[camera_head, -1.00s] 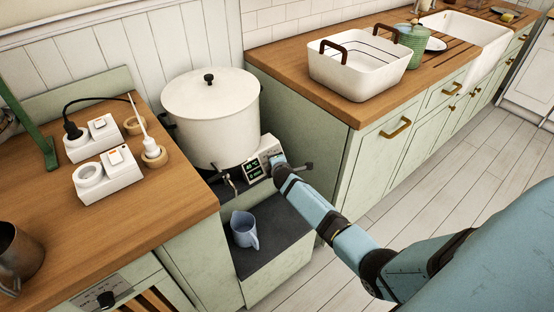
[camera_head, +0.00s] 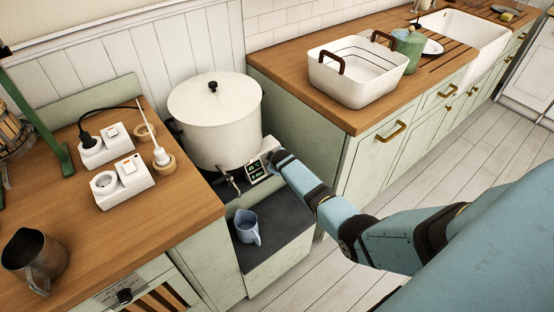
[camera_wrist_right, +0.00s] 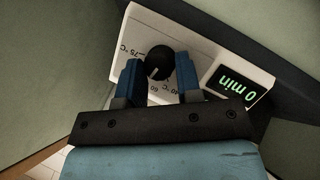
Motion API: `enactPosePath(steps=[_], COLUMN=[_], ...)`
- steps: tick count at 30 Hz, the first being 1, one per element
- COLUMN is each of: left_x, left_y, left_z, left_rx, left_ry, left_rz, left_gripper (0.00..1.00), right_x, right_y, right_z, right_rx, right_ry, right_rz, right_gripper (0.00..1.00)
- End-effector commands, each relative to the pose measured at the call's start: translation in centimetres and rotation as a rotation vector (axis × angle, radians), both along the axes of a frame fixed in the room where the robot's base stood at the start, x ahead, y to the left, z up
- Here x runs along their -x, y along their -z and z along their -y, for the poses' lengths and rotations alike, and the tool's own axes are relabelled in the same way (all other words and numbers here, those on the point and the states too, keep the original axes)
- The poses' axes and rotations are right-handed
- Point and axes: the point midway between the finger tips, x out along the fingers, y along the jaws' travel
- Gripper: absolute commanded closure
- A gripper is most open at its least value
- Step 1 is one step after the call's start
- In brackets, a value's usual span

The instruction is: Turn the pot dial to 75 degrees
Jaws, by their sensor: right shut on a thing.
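The white pot (camera_head: 215,125) with its lid on stands in the gap between the counters. Its control panel (camera_head: 264,160) with a green-lit display is at its lower right. In the right wrist view, the black dial (camera_wrist_right: 158,55) sits on the white panel face (camera_wrist_right: 140,38), with 75 °C, 60 and 40 °C marks around it. Its white pointer line points down, roughly towards 60. My right gripper (camera_wrist_right: 158,68) is shut on the dial, one blue finger on each side. In the head view my arm hides the dial. My left gripper is not in view.
A display (camera_wrist_right: 238,88) reading 0 min is beside the dial. A blue jug (camera_head: 246,227) stands on the dark ledge (camera_head: 283,243) below the pot. The right counter (camera_head: 300,75), with a white basin (camera_head: 358,80), rises close to my right arm.

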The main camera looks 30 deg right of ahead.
Motion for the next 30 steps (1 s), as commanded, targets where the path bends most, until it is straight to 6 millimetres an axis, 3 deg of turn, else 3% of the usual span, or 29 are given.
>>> enactPosePath(steps=[30], left_x=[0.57], left_y=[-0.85], left_z=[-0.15], left_rx=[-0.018], left_ry=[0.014], left_rz=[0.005], left_gripper=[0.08], right_x=[-0.26], right_y=[-0.20], right_z=[0.83], right_rx=[-0.771], right_ry=[0.541], right_rz=[-0.060], right_gripper=[0.91])
